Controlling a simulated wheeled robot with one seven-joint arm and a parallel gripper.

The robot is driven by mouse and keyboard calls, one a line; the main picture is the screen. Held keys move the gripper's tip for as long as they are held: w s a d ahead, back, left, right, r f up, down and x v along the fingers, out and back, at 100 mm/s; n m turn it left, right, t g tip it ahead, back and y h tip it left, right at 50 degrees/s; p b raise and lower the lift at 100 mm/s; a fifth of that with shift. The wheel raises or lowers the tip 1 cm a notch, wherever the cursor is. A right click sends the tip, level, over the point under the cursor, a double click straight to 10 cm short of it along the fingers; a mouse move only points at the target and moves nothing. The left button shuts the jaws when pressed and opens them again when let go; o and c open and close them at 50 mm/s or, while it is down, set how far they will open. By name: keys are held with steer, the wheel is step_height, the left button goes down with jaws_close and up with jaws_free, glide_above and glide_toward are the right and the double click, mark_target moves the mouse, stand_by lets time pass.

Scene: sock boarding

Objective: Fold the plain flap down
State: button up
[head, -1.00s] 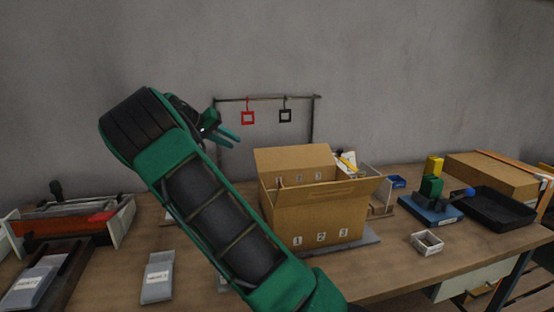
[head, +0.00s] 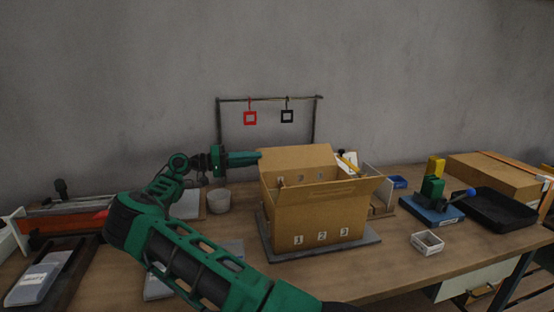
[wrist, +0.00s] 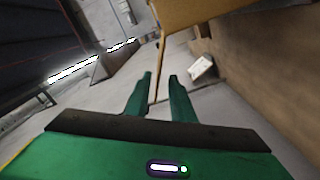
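The cardboard box (head: 320,215) stands open-topped on the bench, with printed numbers low on its front. A tan flap (head: 300,158) rises at its back left, its upper part bare. Another flap (head: 345,188) slopes outward along the front. My gripper (head: 258,157) is level at the box's left, its tips close to the raised flap's upper left edge. In the wrist view my gripper (wrist: 160,77) is open, its green fingers apart. A tan cardboard panel (wrist: 200,10) reaches down with its thin edge in line with the finger gap. I cannot tell whether they touch.
A grey mat (head: 372,240) lies under the box. A rack with red and black square tags (head: 287,116) stands behind. A small white tray (head: 427,243) and blue stand (head: 430,208) are at right.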

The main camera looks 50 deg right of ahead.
mark_target(280, 155)
steer(key=x, duration=1)
steer(key=shift+s+d, duration=0.1)
steer(key=shift+s, duration=0.1)
steer(key=shift+r, duration=0.1)
jaws_close()
steer(key=shift+f, duration=0.2)
stand_by(0.8)
